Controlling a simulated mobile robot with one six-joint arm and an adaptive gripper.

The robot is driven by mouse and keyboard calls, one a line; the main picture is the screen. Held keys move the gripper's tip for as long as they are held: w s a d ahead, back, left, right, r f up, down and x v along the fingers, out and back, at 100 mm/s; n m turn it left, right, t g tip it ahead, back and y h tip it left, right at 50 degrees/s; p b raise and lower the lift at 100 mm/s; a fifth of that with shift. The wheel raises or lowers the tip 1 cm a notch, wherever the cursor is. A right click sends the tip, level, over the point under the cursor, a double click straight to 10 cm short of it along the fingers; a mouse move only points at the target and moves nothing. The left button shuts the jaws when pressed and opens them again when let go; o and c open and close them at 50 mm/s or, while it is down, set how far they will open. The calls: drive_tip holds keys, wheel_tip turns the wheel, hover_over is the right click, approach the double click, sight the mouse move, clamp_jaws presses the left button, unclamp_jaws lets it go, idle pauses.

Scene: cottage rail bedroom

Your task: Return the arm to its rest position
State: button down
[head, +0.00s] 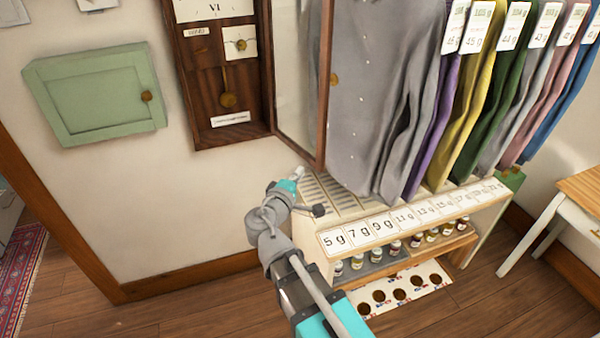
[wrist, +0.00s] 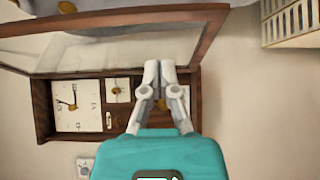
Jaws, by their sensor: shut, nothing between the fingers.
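My gripper (wrist: 159,70) is shut and empty in the wrist view, its two pale fingertips together. In that view it shows in front of the wall clock (wrist: 42,105), over the lower part of the case. In the head view my gripper (head: 299,172) is small, at the end of my raised arm, below the clock case (head: 205,90) and left of the shelf unit. The clock's glass door (head: 326,100) stands open, swung out to the right. Whether my gripper touches anything cannot be told.
A shelf unit (head: 330,240) with weight labels and small bottles stands right of my arm. Several shirts (head: 375,90) hang above it. A green wall cabinet (head: 95,95) is shut at the left. A small table (head: 580,190) stands at the right. Open floor (head: 170,318) lies at the lower left.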

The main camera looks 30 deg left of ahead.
idle(0.3)
drive_tip(key=w+d+f+m+g+h, duration=0.2)
drive_tip(key=w+d+f+m+g, duration=0.15)
drive_tip(key=d, duration=0.55)
drive_tip(key=w+d+f+m+g+h, duration=0.2)
drive_tip(key=w+d+f+m+h, duration=0.15)
drive_tip(key=d, duration=0.55)
drive_tip(key=w+d+f+m+g+h, duration=0.2)
drive_tip(key=w+d+f+m+g, duration=0.15)
drive_tip(key=d, duration=0.55)
drive_tip(key=s+d+f+m+g+y, duration=0.2)
drive_tip(key=s+d+g, duration=0.1)
drive_tip(key=d, duration=0.4)
drive_tip(key=s+d+f+m+g+y, duration=0.2)
drive_tip(key=d+f+m+g, duration=0.1)
drive_tip(key=d, duration=0.4)
drive_tip(key=s+d+f+m+g+y, duration=0.2)
drive_tip(key=s+d+f+m+g, duration=0.1)
drive_tip(key=d, duration=0.4)
drive_tip(key=shift+s+d, duration=0.35)
drive_tip(key=shift+d, duration=0.05)
drive_tip(key=shift+a+m, duration=0.1)
drive_tip(key=shift+m, duration=0.15)
